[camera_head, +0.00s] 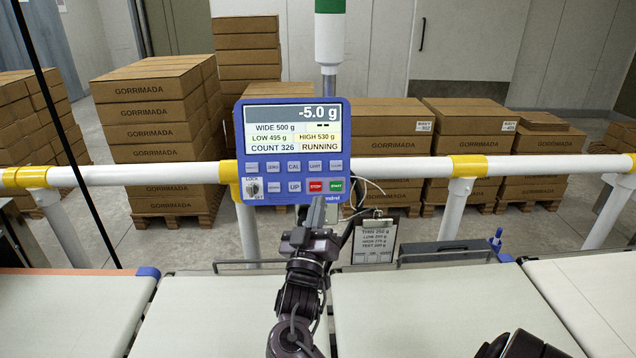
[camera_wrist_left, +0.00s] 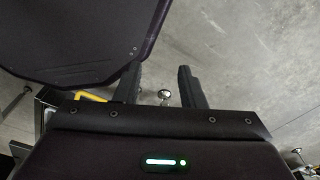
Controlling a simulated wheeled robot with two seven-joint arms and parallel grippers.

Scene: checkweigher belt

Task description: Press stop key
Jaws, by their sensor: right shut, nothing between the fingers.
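The blue control panel (camera_head: 245,140) is mounted on the white rail. Its screen (camera_head: 293,129) reads -5.0 g, COUNT 326 and RUNNING. The red STOP key (camera_head: 316,186) is in the bottom row, left of the green START key (camera_head: 336,186). My right gripper (camera_head: 318,204) is shut and empty, with its tip just below the STOP key in the picture. The key's face still shows, and I cannot tell whether the tip touches the panel. In the left wrist view my left gripper (camera_wrist_left: 160,78) has its fingers apart, with nothing between them.
White conveyor belts (camera_head: 420,310) span the front. The white rail (camera_head: 130,174) with yellow joints runs behind them. A clipboard (camera_head: 375,242) hangs below the panel to the right. Stacked cartons (camera_head: 155,110) stand behind the rail. Grey floor (camera_wrist_left: 240,60) shows in the left wrist view.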

